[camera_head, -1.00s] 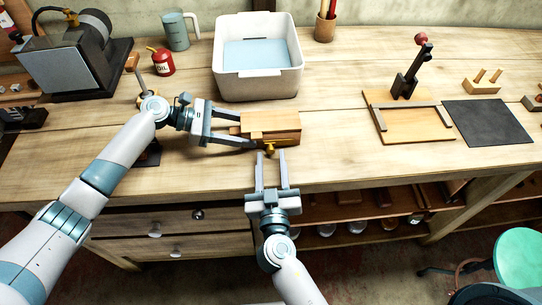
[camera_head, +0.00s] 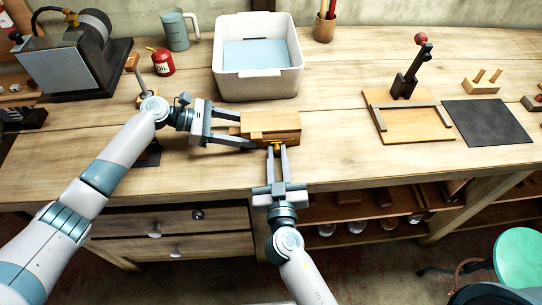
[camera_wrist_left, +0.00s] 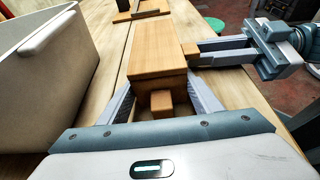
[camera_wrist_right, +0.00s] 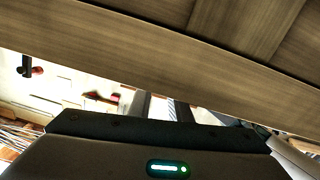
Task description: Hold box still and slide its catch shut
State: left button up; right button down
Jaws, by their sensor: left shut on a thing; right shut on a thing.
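The wooden box (camera_head: 272,122) lies on the bench, its long side facing me. My left gripper (camera_head: 238,128) is shut on its left end, one finger on each long side. In the left wrist view the box (camera_wrist_left: 158,48) runs away from the fingers, and a small block sticks out of its near end. How far the catch is slid cannot be told.
A white tub (camera_head: 257,88) stands behind the box. A wooden fixture with a red-knobbed lever (camera_head: 421,40) and a dark mat (camera_head: 487,122) lie to the right. A grinder-like machine (camera_head: 75,55) stands at the left.

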aim_at(291, 166)
jog(key=shift+d, duration=1.95)
pick_arm(q)
jog(key=shift+a, duration=0.1)
pick_arm(e)
jog(key=c, duration=1.6)
grip_release()
jog(key=shift+a, duration=0.1)
jog(key=shift+s+a+f, duration=0.1)
jog(key=shift+s, duration=0.7)
jog(key=s, duration=1)
jog(key=shift+s+a, duration=0.15)
jog(key=shift+s, duration=0.05)
